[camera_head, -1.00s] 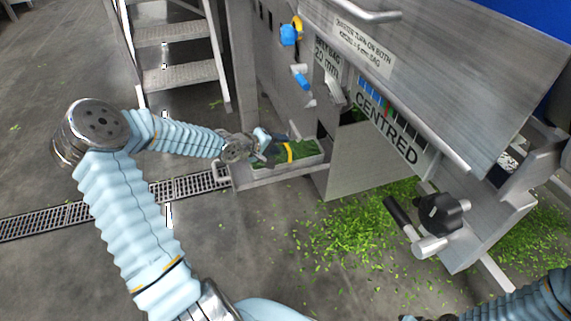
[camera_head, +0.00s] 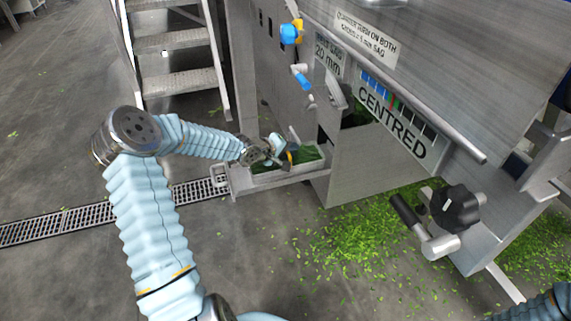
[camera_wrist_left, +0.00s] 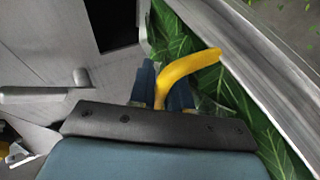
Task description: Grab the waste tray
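The waste tray (camera_head: 262,178) is a long, low metal tray holding green leaves, set at the foot of the machine's left end. My left gripper (camera_head: 284,152) is at the tray, over the leaves. My right gripper is out of view; only part of that arm shows at bottom right.
The metal machine (camera_head: 375,165) with the "CENTRED" label rises right behind the tray. A black knob (camera_head: 455,208) and a lever stick out at right. Steps (camera_head: 180,60) stand at back left. A floor drain (camera_head: 60,222) and scattered greens (camera_head: 370,235) lie on the floor.

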